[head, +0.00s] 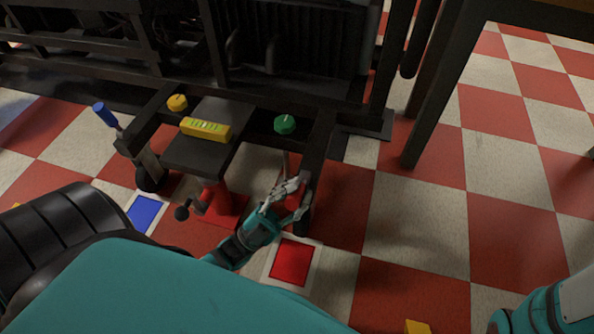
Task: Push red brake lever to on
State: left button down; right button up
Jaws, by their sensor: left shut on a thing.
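My left gripper (297,196) is at the right end of the dark frame, above the red floor marker. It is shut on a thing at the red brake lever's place.
A blue-handled lever (105,114) stands at the frame's left end, near a blue floor marker (146,212). A yellow level (205,129), a yellow knob (177,102) and a green knob (285,124) are on the frame. A red floor marker (291,262) lies below. The checkered floor at right is mostly clear.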

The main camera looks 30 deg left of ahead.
pick_arm(q)
jog(key=shift+s+f, duration=0.1)
jog(key=shift+f, duration=0.15)
jog(key=c, duration=1.1)
grip_release()
jog(key=shift+h, duration=0.3)
jog(key=shift+o, duration=0.2)
jog(key=shift+r, duration=0.1)
jog(key=v, duration=1.2)
jog(key=shift+s, duration=0.1)
